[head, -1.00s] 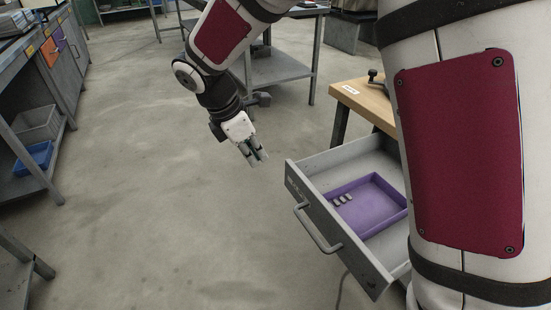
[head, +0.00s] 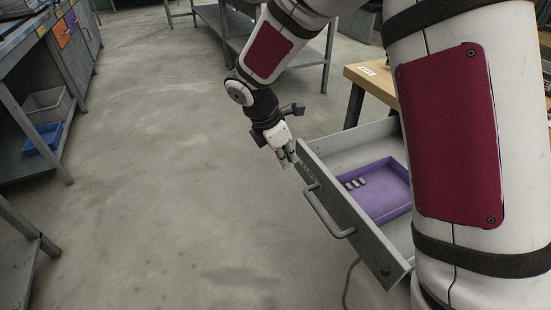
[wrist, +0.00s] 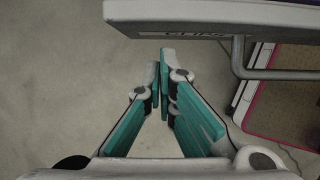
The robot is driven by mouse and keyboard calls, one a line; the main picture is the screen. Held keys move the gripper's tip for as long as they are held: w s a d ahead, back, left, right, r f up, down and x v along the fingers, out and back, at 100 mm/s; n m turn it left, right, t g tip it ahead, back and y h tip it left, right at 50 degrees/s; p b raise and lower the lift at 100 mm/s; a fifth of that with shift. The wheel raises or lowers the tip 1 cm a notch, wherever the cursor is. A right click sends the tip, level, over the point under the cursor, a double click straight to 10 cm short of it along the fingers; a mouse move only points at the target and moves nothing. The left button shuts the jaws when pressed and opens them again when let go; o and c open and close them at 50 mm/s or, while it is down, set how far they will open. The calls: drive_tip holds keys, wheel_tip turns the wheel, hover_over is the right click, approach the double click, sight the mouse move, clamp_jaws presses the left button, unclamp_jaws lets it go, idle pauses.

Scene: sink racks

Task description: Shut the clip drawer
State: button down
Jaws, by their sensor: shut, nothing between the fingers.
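The clip drawer (head: 352,218) is grey and stands open in the head view, with a bar handle (head: 322,212) on its front. Its front also shows across the top of the wrist view, with the lettering "CLIPS" (wrist: 196,36) partly readable. My gripper (head: 287,158) is shut and empty, beside the far left end of the drawer front. In the wrist view the fingertips (wrist: 166,62) lie close together, just below the drawer front. I cannot tell whether they touch it. My own arm hides the right part of the drawer.
A wooden-topped bench (head: 375,82) stands behind. A grey workbench with a blue bin (head: 42,139) is at the left. The floor (head: 170,200) between is clear.

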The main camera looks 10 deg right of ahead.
drive_tip(key=shift+w+d, duration=0.15)
drive_tip(key=shift+d, duration=0.4)
drive_tip(key=w+d+p, duration=0.3)
drive_tip(key=d, duration=0.8)
drive_tip(key=w+d+p, duration=0.3)
drive_tip(key=w+d, duration=0.1)
drive_tip(key=d, duration=0.7)
drive_tip(key=w+d+p, duration=0.3)
drive_tip(key=d, duration=0.8)
drive_tip(key=shift+w+d+p, duration=0.15)
drive_tip(key=shift+w+p, duration=0.15)
drive_tip(key=shift+w, duration=0.1)
drive_tip(key=shift+r, duration=0.1)
